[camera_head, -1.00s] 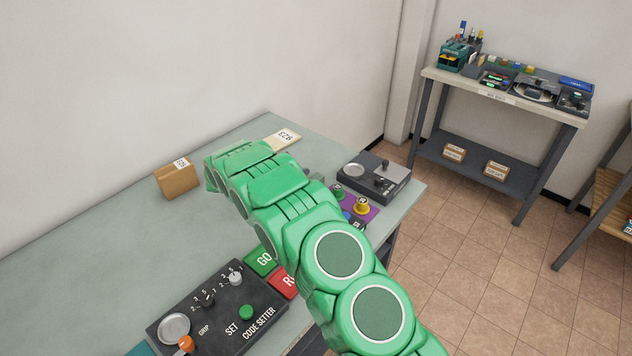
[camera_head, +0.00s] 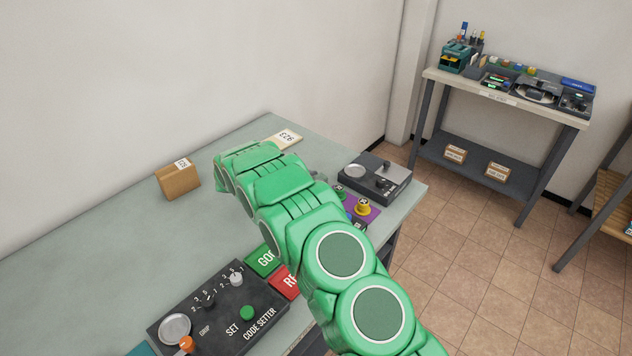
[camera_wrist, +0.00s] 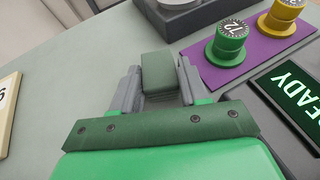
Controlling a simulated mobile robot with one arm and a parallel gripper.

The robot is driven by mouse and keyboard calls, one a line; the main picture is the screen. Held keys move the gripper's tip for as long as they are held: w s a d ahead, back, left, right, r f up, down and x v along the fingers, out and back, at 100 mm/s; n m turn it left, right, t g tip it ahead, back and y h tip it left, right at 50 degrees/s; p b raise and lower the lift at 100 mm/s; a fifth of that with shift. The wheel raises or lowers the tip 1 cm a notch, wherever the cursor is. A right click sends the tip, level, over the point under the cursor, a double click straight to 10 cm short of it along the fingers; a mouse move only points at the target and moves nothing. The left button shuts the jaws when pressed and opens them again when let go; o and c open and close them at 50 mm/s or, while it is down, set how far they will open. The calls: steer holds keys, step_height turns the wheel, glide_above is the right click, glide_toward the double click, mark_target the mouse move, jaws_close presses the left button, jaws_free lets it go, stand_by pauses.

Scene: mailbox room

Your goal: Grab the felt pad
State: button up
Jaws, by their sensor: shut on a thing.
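The felt pad appears to be the dark green block (camera_wrist: 158,74) between my fingers in the wrist view. My gripper (camera_wrist: 160,84) is shut on it, with one grey finger on each side, above the grey-green table. I cannot tell whether the pad touches the tabletop. In the head view my green arm hides the gripper and the pad.
A purple mat (camera_wrist: 250,50) with a green knob (camera_wrist: 229,40) and a yellow knob (camera_wrist: 281,15) lies right of my gripper. A READY display (camera_wrist: 296,92) is nearby. A cardboard box (camera_head: 178,181), a numbered card (camera_head: 287,139) and a code setter (camera_head: 218,308) stand on the table.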

steer(key=shift+r, duration=0.55)
step_height(320, 180, up, 2)
steer(key=shift+r, duration=0.15)
steer(key=s+d+r, duration=0.1)
steer(key=s+r, duration=0.8)
steer(key=s, duration=0.5)
steer(key=shift+d+r, duration=0.25)
steer(key=shift+r, duration=0.05)
